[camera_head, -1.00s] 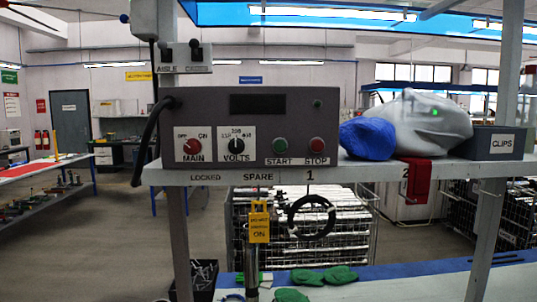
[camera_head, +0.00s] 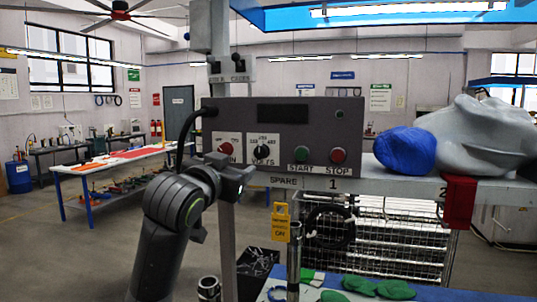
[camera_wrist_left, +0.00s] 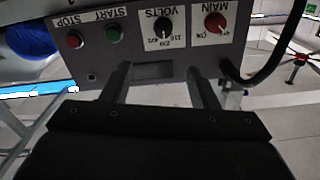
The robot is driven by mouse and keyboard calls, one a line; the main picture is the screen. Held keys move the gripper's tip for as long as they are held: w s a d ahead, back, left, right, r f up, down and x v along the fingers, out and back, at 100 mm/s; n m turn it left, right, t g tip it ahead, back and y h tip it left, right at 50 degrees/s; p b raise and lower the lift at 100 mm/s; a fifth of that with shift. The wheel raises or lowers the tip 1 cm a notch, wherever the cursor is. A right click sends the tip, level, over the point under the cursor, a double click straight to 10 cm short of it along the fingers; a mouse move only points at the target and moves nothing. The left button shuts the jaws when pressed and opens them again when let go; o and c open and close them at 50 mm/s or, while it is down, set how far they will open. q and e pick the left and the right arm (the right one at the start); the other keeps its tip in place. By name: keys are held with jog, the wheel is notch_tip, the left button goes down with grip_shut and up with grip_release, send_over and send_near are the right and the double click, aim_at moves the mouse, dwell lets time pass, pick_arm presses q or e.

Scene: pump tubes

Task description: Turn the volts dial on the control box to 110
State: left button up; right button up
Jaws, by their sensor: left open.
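The grey control box (camera_head: 285,128) stands on a shelf. Its black volts dial (camera_head: 261,152) sits on a white plate between the red main dial (camera_head: 226,149) and the start button. Its exact setting is too small to read. My left gripper (camera_head: 243,178) is in front of the box's lower left, partly covering the main and volts labels. In the left wrist view the box appears upside down, with the volts dial (camera_wrist_left: 163,27) seen between the two parted fingers (camera_wrist_left: 160,85) and beyond their tips. The fingers are open, empty and apart from the dial. My right gripper is out of view.
The green start button (camera_head: 301,154) and red stop button (camera_head: 338,155) are right of the dial. A blue bag (camera_head: 405,149) and grey covered bundle (camera_head: 480,135) lie right of the box. A yellow tag (camera_head: 281,222) hangs below the shelf. A black cable leaves the box's left side.

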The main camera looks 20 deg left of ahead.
pick_arm(q)
jog(key=p, duration=0.2)
send_near(259, 153)
jog(key=w+p, duration=0.5)
jog(key=w, duration=0.2)
jog(key=shift+w+d+r, duration=0.1)
jog(key=shift+d, duration=0.05)
jog(key=shift+w, duration=0.7)
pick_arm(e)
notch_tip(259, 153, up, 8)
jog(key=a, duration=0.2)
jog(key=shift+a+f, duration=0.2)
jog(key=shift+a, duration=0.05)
pick_arm(q)
jog(key=shift+c, duration=0.3)
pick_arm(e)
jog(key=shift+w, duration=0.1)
pick_arm(q)
jog(key=c, duration=0.9)
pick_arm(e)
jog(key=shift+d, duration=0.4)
